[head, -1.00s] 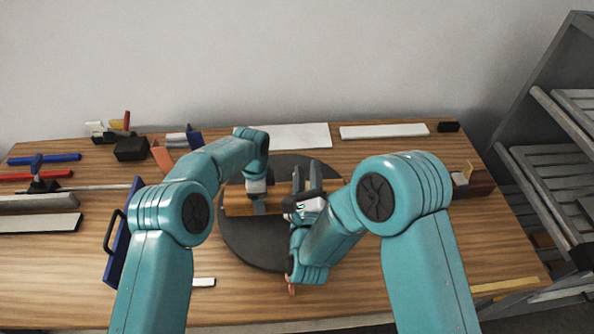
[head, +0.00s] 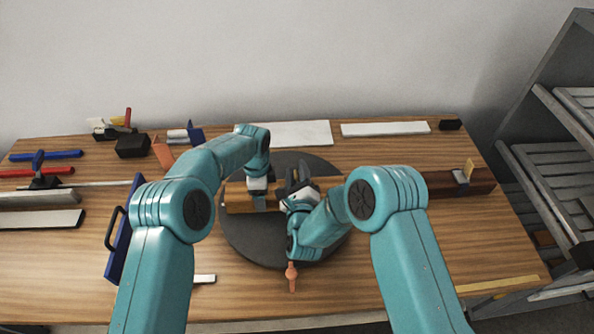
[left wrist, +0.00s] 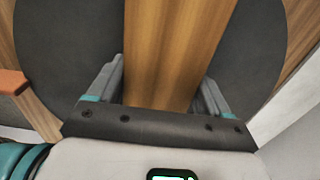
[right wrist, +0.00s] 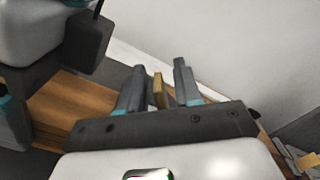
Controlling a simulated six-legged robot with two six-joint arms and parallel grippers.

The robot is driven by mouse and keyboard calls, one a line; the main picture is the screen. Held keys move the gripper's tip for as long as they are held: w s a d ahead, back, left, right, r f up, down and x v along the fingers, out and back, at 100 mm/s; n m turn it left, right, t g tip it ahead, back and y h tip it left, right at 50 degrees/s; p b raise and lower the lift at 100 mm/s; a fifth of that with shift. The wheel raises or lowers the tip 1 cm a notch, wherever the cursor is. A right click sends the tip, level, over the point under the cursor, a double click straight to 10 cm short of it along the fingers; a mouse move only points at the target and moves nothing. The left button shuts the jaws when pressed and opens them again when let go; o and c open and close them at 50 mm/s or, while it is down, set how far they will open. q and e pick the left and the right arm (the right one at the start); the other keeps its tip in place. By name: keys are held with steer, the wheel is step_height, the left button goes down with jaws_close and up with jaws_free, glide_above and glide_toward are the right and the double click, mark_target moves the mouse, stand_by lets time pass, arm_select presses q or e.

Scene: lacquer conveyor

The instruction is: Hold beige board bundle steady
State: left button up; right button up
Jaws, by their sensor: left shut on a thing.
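The beige board bundle (head: 237,197), orange-brown in this light, lies across the dark round disc (head: 250,245) in the head view. My left gripper (head: 259,203) is shut on it from above. In the left wrist view the bundle (left wrist: 178,50) runs between the two fingers. My right gripper (head: 298,176) is over the disc, close beside the left one, with its fingers apart. In the right wrist view a small tan piece (right wrist: 158,90) shows between those fingers; I cannot tell whether they touch it. The bundle (right wrist: 75,100) passes at the left there, partly hidden.
A blue board with a handle (head: 124,235) stands left of my left arm. An orange-tipped tool (head: 291,277) lies at the disc's front. A dark red-brown block (head: 440,184) is at right, a grey rack (head: 560,165) beyond. White strips (head: 385,129) lie along the back.

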steer(key=shift+w, duration=0.3)
jaws_close()
steer(key=shift+a+f+n, duration=0.25)
steer(key=shift+f+n, duration=0.05)
steer(key=shift+n, duration=0.45)
steer(key=shift+a+f+n, duration=0.2)
steer(key=shift+f+n, duration=0.05)
steer(key=shift+n, duration=0.5)
jaws_free()
steer(key=s, duration=1.2)
